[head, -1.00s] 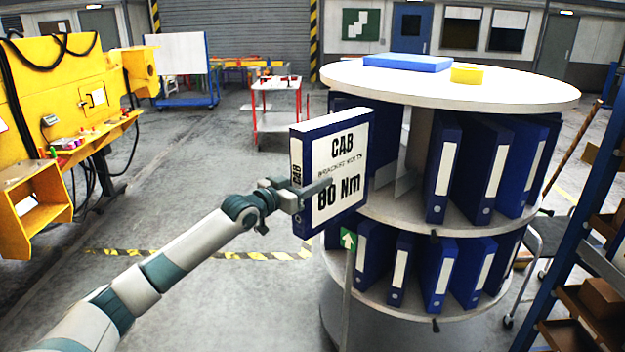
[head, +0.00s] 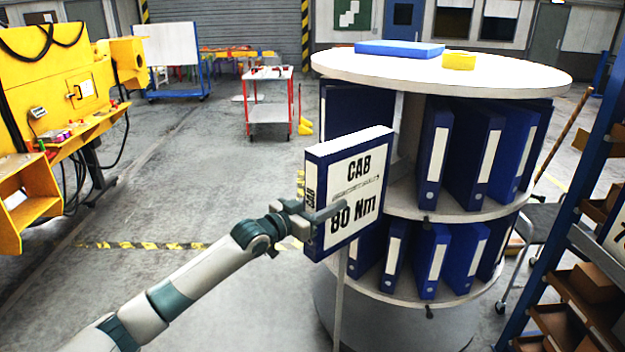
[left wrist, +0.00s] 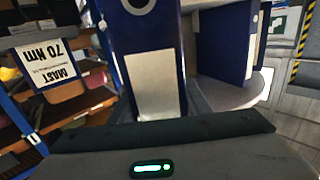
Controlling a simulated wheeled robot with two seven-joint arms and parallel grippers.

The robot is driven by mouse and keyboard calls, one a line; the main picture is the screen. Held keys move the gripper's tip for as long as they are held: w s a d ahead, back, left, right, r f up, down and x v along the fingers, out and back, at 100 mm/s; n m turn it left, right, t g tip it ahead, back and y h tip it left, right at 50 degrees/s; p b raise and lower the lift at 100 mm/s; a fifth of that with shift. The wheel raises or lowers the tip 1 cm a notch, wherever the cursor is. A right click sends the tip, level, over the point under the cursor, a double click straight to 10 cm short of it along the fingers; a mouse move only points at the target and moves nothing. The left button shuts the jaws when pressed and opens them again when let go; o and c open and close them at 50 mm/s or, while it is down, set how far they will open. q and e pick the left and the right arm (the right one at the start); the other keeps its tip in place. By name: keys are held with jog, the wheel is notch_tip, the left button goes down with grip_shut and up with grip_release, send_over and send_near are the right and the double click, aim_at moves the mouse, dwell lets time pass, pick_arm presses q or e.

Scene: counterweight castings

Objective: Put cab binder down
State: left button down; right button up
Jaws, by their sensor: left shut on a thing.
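The cab binder (head: 345,185) is blue with a white face reading "CAB" and "80 Nm". It is upright in the head view, in front of the left side of the round binder carousel (head: 440,72). My left gripper (head: 322,212) is shut on its lower part, near the spine edge. The binder hides part of the carousel's shelves, so I cannot tell whether it touches them. My right gripper is not in view.
Several blue binders (head: 480,155) stand on the carousel's two shelves. A blue binder lies flat (head: 400,49) on its top beside a yellow roll (head: 458,61). A blue rack (head: 560,220) with boxes stands at right. Floor at left is open.

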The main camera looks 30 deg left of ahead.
pick_arm(q)
jog(key=s+d+f+b, duration=0.3)
jog(key=s+d+f, duration=0.9)
jog(key=s+d, duration=0.3)
jog(key=s+f+n+t+y+b, duration=0.1)
jog(key=s+y, duration=0.5)
jog(key=s, duration=1)
jog(key=f+n+b, duration=0.1)
jog(key=n+b, duration=0.1)
jog(key=n, duration=0.1)
jog(key=shift+s+a+b, duration=0.15)
jog(key=shift+a+b, duration=0.2)
jog(key=shift+b, duration=0.05)
